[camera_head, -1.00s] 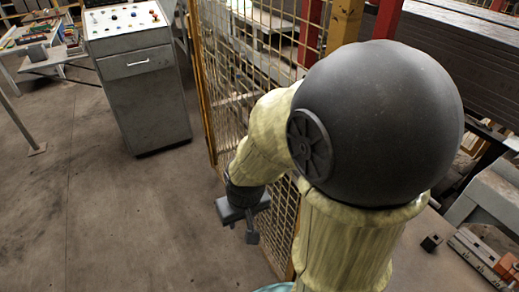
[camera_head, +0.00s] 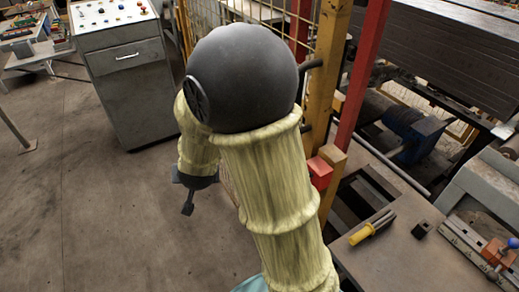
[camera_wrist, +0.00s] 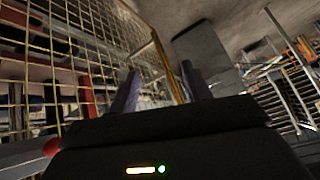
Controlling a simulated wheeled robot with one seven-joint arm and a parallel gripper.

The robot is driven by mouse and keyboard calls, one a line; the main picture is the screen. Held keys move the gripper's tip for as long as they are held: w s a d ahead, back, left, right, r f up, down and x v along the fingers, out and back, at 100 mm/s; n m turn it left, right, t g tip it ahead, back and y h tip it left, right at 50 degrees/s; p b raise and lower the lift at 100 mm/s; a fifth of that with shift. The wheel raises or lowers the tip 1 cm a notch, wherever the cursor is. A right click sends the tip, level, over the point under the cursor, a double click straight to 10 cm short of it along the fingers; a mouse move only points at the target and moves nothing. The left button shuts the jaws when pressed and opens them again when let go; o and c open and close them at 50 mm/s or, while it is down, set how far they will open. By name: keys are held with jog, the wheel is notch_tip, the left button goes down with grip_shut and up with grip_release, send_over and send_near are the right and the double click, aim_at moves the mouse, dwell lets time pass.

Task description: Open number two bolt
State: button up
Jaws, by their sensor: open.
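I cannot pick out a bolt marked number two in either view. A yellow mesh guard (camera_wrist: 60,70) with a yellow post (camera_head: 328,110) and a red post (camera_head: 365,80) stands beside my arm. A red block (camera_head: 320,173) sits low at the yellow post, and a dark bar (camera_head: 312,65) sticks out higher up; I cannot tell whether either is a bolt. My gripper (camera_head: 187,208) hangs low, left of the guard, partly hidden by my arm. In the wrist view my gripper (camera_wrist: 160,83) is open, with nothing between its fingers. My arm hides much of the guard.
A grey control cabinet (camera_head: 125,75) stands at the upper left. A bench (camera_head: 400,255) at the lower right holds a yellow-handled tool (camera_head: 370,228) and a small black block (camera_head: 421,229). A machine with a blue part (camera_head: 410,125) lies behind the posts. The floor at left is clear.

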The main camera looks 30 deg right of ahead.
jog(key=w+d+m+t+h+p, duration=0.1)
jog(key=w+m+h, duration=0.3)
jog(key=h, duration=0.1)
jog(key=s+r+m+g+h+p, duration=0.1)
jog(key=s+m+g+h, duration=0.4)
jog(key=s+h, duration=0.5)
jog(key=shift+s+d+r+h+p, duration=0.4)
jog(key=shift+r+h, duration=0.25)
jog(key=shift+h, duration=0.35)
jog(key=shift+w, duration=0.1)
jog(key=p+x, duration=0.3)
jog(key=x, duration=1.4)
jog(key=shift+d, duration=0.2)
grip_shut()
